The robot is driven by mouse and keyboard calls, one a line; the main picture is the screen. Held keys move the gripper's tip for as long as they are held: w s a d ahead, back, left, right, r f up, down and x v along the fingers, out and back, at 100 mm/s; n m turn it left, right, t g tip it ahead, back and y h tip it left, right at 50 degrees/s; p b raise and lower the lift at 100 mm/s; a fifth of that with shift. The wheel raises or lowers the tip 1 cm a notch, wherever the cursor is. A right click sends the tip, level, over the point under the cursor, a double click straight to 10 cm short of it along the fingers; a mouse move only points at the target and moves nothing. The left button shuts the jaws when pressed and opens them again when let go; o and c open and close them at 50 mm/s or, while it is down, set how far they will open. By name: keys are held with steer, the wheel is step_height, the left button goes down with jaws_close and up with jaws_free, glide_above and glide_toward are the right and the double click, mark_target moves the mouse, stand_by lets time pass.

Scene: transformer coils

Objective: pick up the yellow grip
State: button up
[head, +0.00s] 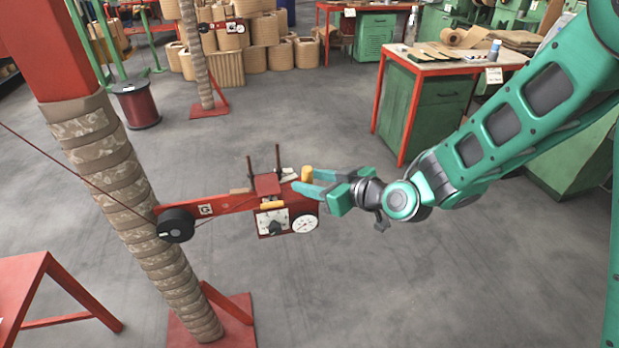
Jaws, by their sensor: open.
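A small upright yellow cylinder, which looks like the yellow grip (307,173), stands at the right end of a red winding device (272,185). My gripper (306,180) reaches in from the right with its teal fingers open. The fingertips are at the yellow cylinder, which appears between them in the picture. Its lower part is hidden by the near finger. I cannot tell whether either finger touches it. A flat yellow-orange piece (271,205) lies on the device's front, above a dial plate.
The device's red arm (228,202) joins a wrapped column (150,220) at left, with a black roller (175,224) near it. A red stand (30,290) is at lower left. The floor below the device is clear.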

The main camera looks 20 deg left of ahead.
steer(key=shift+x, duration=0.95)
jaws_close()
steer(key=shift+r, duration=0.1)
